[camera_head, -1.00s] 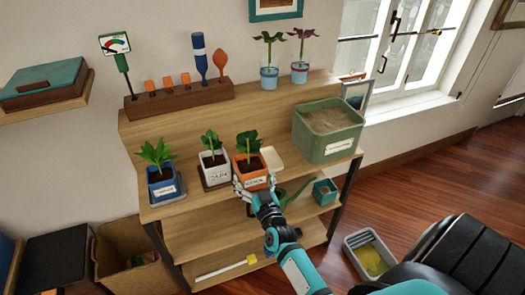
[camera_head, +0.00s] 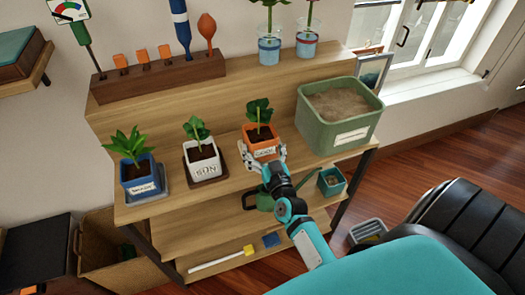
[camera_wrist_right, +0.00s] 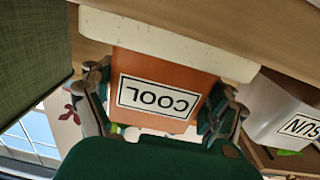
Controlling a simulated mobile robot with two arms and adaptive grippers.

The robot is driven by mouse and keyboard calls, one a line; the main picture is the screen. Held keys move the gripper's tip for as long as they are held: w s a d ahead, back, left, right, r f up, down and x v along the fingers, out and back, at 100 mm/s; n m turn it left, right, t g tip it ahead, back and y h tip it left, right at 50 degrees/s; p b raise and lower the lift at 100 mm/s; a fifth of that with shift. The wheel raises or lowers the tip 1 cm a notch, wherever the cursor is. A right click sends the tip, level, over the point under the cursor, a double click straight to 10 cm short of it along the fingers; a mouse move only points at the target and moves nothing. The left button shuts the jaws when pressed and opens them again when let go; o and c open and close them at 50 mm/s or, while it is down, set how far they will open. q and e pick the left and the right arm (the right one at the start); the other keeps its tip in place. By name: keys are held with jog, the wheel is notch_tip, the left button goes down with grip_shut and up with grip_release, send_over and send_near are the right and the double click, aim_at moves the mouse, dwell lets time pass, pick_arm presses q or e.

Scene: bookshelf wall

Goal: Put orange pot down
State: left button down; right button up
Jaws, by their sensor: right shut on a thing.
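The orange pot (camera_head: 262,140) with a green plant stands upright at the shelf's upper level, right of the white pot (camera_head: 204,159). My right gripper (camera_head: 263,160) is shut on its front and sides. In the right wrist view the pot (camera_wrist_right: 165,70) appears upside down with a COOL label, between the fingers (camera_wrist_right: 162,98). A cream saucer (camera_wrist_right: 150,32) lies at the pot's base; I cannot tell whether the pot's full weight rests on it. My left gripper is not in view.
A blue pot (camera_head: 139,176) stands at the left on a saucer. A large green sand tub (camera_head: 314,128) stands close on the right. A tool rack (camera_head: 160,76) and two glass jars are on the step behind. A green watering can (camera_head: 262,193) is below.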

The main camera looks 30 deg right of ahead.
jog(key=shift+w+d+f, duration=0.2)
jog(key=shift+w+f, duration=0.1)
jog(key=shift+f, duration=0.15)
jog(key=shift+s, duration=0.15)
jog(key=shift+a, duration=0.1)
